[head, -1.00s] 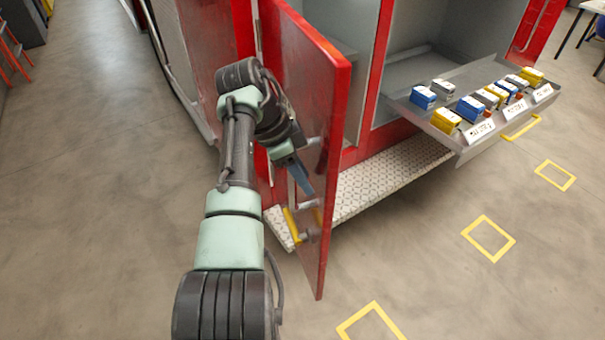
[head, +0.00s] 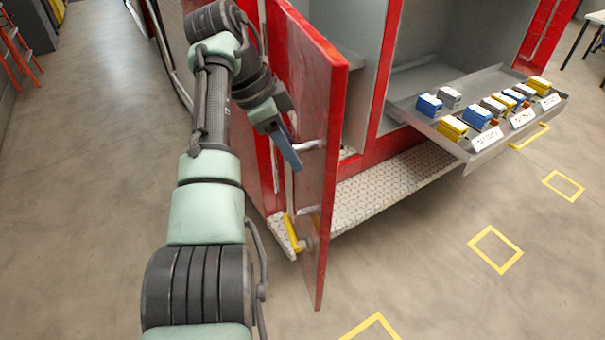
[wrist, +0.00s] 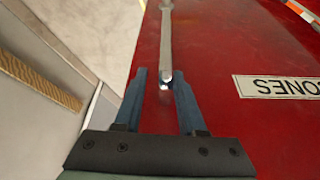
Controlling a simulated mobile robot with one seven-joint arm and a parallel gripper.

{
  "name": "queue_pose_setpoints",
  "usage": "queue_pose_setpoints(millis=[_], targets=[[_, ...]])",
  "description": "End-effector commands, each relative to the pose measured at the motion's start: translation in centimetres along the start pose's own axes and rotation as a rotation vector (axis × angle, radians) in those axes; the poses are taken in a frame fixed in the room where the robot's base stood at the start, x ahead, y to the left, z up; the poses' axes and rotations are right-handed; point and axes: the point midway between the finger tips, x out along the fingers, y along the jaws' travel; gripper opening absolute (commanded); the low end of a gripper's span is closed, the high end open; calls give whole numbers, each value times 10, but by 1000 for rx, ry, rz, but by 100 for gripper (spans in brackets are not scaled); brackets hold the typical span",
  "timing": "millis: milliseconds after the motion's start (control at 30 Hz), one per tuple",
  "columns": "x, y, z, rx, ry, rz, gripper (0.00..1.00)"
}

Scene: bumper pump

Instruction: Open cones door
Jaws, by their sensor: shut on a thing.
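The red cones door (head: 318,110) stands swung out from the cabinet, nearly edge-on, with a grey compartment showing behind it. Its label, "CONES" (wrist: 278,87), is upside down in the wrist view. A metal bar handle (wrist: 167,40) runs along the red door face there. In the head view one handle mount (head: 308,146) shows beside the fingers. My gripper (head: 296,164) is at the upper end of this handle, shut on it. The wrist view shows its two blue-grey fingers (wrist: 160,76) on either side of the bar's end.
A pulled-out tray (head: 478,153) with several small blue, yellow and grey boxes juts out at right. A patterned metal step (head: 385,180) runs below the cabinet. A yellow handle (head: 291,233) sits low by the door. Floor at left and front is open, with yellow squares (head: 495,250) marked.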

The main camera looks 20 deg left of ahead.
Motion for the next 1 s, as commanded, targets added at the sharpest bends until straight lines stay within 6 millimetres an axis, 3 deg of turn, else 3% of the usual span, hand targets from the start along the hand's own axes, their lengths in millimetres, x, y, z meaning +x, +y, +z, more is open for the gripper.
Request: queue_pose_setpoints(millis=[100,300,1000], targets=[[-29,-1,0,1,0,-3,34],[-51,0,0,0,-1,1,34],[-53,0,0,0,1,2,34]])
